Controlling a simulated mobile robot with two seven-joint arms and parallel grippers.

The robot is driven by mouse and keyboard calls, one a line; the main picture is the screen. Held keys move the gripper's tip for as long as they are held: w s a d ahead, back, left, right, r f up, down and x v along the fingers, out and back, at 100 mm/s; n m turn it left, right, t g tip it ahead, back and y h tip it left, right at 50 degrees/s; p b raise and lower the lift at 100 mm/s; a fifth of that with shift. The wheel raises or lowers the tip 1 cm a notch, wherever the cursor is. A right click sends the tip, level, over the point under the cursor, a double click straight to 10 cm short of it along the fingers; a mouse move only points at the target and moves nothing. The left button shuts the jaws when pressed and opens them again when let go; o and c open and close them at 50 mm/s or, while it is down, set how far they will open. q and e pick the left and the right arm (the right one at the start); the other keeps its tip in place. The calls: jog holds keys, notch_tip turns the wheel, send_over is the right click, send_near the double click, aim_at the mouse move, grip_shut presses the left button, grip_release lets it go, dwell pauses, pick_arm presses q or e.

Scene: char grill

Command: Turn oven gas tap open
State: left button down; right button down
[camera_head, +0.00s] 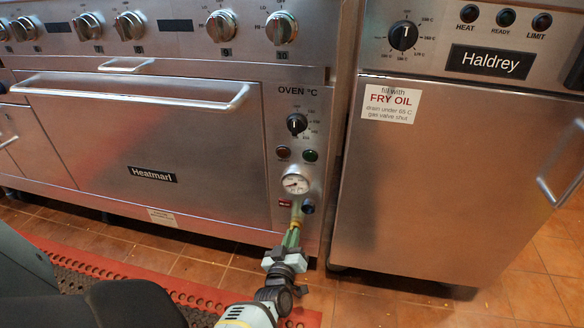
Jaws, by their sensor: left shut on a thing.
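The oven gas tap (297,210) shows as a small yellowish piece low on the oven's right control panel, just below the round gauge (295,184). My left gripper (293,232) reaches up from the bottom of the view, with its green fingers shut on the tap. The fingers cover most of the tap, so its turn angle cannot be told. My right gripper is not in view.
The Haldrey fryer (430,190) stands close on the right. A red mat (130,270) lies on the tiled floor.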

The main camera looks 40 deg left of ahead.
pick_arm(q)
jog(key=shift+f+n+b, duration=0.1)
jog(key=shift+n+b, duration=1.25)
jog(key=shift+n, duration=4.85)
jog(key=c, duration=1.5)
grip_release()
jog(key=shift+s, duration=0.1)
